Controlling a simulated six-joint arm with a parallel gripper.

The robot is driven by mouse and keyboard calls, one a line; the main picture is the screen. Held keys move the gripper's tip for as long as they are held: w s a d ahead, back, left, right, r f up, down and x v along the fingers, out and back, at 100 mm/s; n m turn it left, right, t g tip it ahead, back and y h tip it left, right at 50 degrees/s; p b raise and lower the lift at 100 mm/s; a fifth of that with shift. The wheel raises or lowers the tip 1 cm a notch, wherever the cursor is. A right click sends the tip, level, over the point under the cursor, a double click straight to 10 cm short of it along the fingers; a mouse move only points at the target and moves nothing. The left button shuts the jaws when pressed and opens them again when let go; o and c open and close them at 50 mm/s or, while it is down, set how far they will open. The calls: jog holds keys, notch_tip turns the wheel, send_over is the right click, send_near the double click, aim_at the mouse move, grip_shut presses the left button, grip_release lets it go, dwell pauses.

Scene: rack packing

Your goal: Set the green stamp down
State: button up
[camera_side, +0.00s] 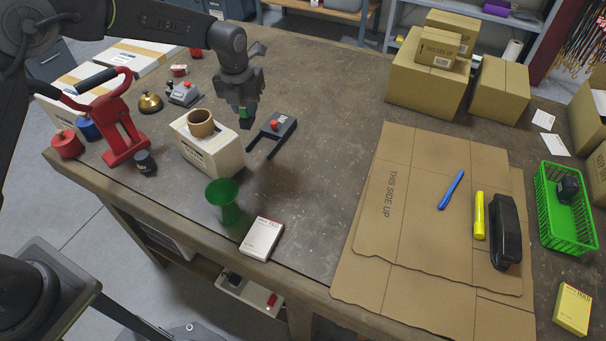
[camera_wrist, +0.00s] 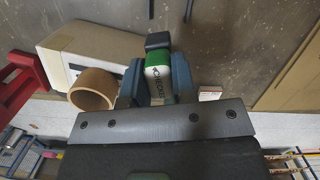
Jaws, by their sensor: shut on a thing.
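The green stamp (camera_wrist: 158,66), with a black end and dark lettering on a white side, is between the two fingers of my gripper (camera_wrist: 157,80) in the wrist view. My gripper is shut on it. In the side view my gripper (camera_side: 241,108) is above the table, right of the tape roll, and a small green part of the stamp (camera_side: 245,124) shows at its fingertips. Most of the stamp is hidden there by the fingers. A see-through green cup-like shape (camera_side: 222,196) stands near the table's front edge, behind the white card box.
A white box (camera_side: 210,155) carries a brown tape roll (camera_side: 201,123). A dark device with a red button (camera_side: 274,130) is close right of my gripper. Flat cardboard (camera_side: 400,190) covers the right; bare table lies between.

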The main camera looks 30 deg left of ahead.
jog(key=d+f+m, duration=0.1)
jog(key=d+f, duration=0.1)
jog(key=d, duration=0.3)
jog(key=d+f+m, duration=0.1)
jog(key=d+f, duration=0.1)
jog(key=d, duration=0.3)
jog(key=d+f, duration=0.3)
jog(key=d, duration=0.2)
jog(key=shift+s+m, duration=0.2)
jog(key=shift+m, duration=0.2)
jog(key=shift+f, duration=1.95)
jog(key=shift+f, duration=0.15)
jog(key=o, duration=0.9)
